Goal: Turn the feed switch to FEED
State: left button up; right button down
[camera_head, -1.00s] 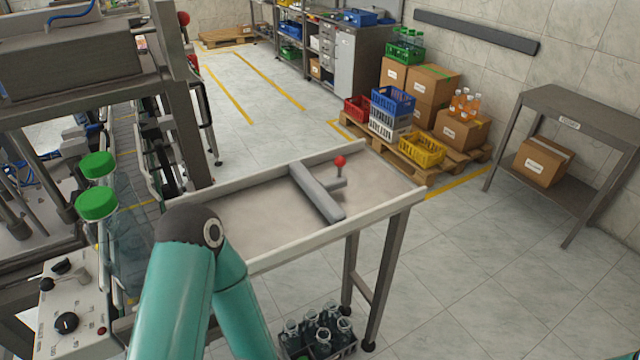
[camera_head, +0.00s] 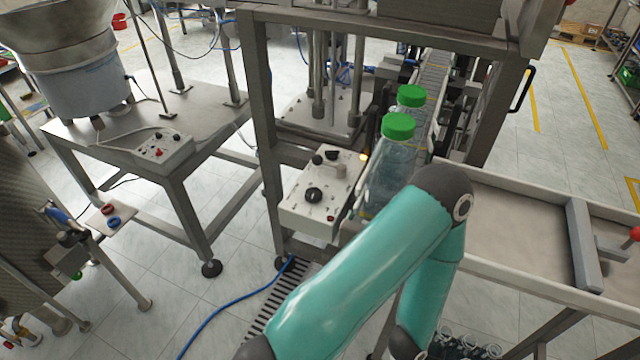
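A light control box (camera_head: 318,192) with black knobs and a small red button is mounted on the machine frame, left of my teal arm. A second small control box (camera_head: 160,150) with a red knob and black knobs sits on the metal table under the bowl feeder (camera_head: 75,75). The labels are too small to read, so I cannot tell which box carries the feed switch or how it is set. My teal arm bends in the middle foreground. Neither gripper shows in the head view.
Two green-capped bottles (camera_head: 385,165) stand close behind my arm. A tray table (camera_head: 520,220) with a grey pusher is at the right. A blue hose (camera_head: 235,308) and a floor grate lie below. Open floor lies between the feeder table (camera_head: 190,205) and the machine frame.

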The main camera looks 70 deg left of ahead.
aim_at(330, 155)
jog(key=z, duration=0.85)
jog(key=i, duration=0.15)
jog(key=z, duration=3.3)
jog(key=i, duration=0.55)
jog(key=z, duration=5.65)
jog(key=i, duration=0.5)
